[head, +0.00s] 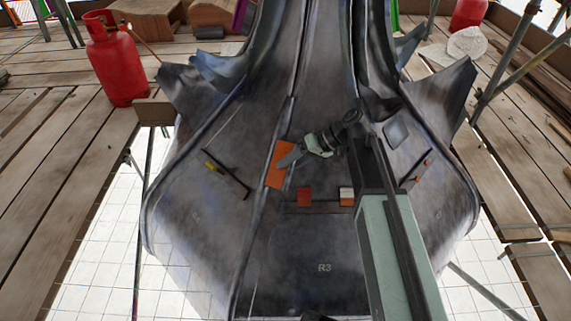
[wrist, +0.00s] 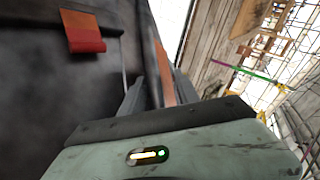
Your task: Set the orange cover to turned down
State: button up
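The orange cover (head: 280,163) is a flat orange plate beside a raised seam of the dark metal spire in the head view. It stands edge-on in the wrist view (wrist: 167,72), as a narrow upright strip. My gripper (head: 291,157) is at the cover's right side in the head view. In the wrist view my gripper (wrist: 158,88) has its two grey fingers apart, with the strip showing between or just beyond them. I cannot tell whether either finger touches it. The cover's lower part is hidden behind the gripper in the wrist view.
A smaller orange-red flap (head: 304,196) and a red-and-white flap (head: 347,197) sit on a dark rail below. A yellow-marked bar (head: 228,175) is at left. Plank decking (head: 60,165) surrounds the spire, with a red gas cylinder (head: 115,62).

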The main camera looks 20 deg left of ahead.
jog(key=p+v, duration=0.3)
jog(key=v, duration=0.3)
